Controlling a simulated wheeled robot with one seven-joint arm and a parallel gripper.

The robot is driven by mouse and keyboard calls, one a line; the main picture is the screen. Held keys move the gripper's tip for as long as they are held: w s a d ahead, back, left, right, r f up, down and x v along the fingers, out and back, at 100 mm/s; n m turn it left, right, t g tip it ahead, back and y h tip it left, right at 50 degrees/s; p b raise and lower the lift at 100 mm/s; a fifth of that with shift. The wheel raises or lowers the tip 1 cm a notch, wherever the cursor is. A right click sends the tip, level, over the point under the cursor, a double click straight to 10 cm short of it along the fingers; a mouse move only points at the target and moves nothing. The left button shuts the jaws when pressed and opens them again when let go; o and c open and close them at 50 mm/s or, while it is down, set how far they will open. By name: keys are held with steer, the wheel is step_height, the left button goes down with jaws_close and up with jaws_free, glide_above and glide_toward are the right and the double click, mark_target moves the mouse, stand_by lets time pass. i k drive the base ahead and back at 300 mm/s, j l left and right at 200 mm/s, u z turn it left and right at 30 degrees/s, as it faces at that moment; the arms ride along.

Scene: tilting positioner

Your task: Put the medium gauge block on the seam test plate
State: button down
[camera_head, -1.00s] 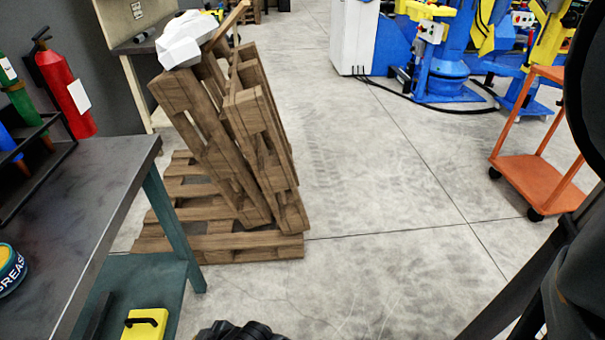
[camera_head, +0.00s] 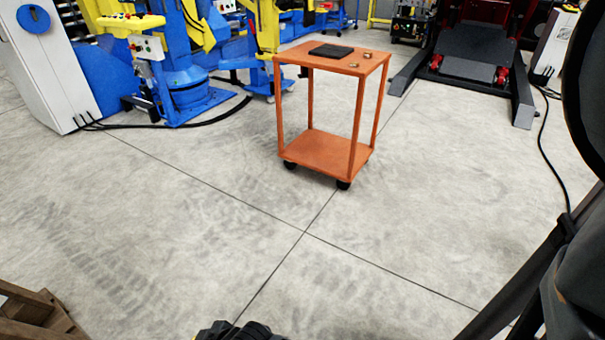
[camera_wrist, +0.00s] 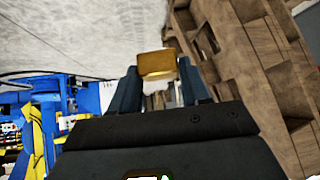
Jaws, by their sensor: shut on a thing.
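In the wrist view my gripper (camera_wrist: 157,92) is shut on a brass-coloured gauge block (camera_wrist: 157,65), held between the two dark fingertips. Its size against other blocks cannot be judged there, but it fits the medium gauge block. A flat dark plate (camera_head: 331,51), which looks like the seam test plate, lies on the top shelf of an orange trolley (camera_head: 300,60), well ahead of me. No seam can be made out from here.
Open concrete floor (camera_head: 220,210) lies between me and the trolley. Blue and yellow machines (camera_head: 175,70) stand behind left, with a black floor cable. A wooden pallet (camera_head: 35,312) is at lower left.

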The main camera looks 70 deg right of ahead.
mark_target(335, 50)
steer(key=i+l+z, duration=0.15)
steer(key=i+z, duration=0.25)
steer(key=i+l+z, duration=0.1)
steer(key=z, duration=0.3)
steer(key=i+z, duration=0.4)
steer(key=i+j+z, duration=0.2)
steer(key=z, duration=0.25)
steer(key=i, duration=0.1)
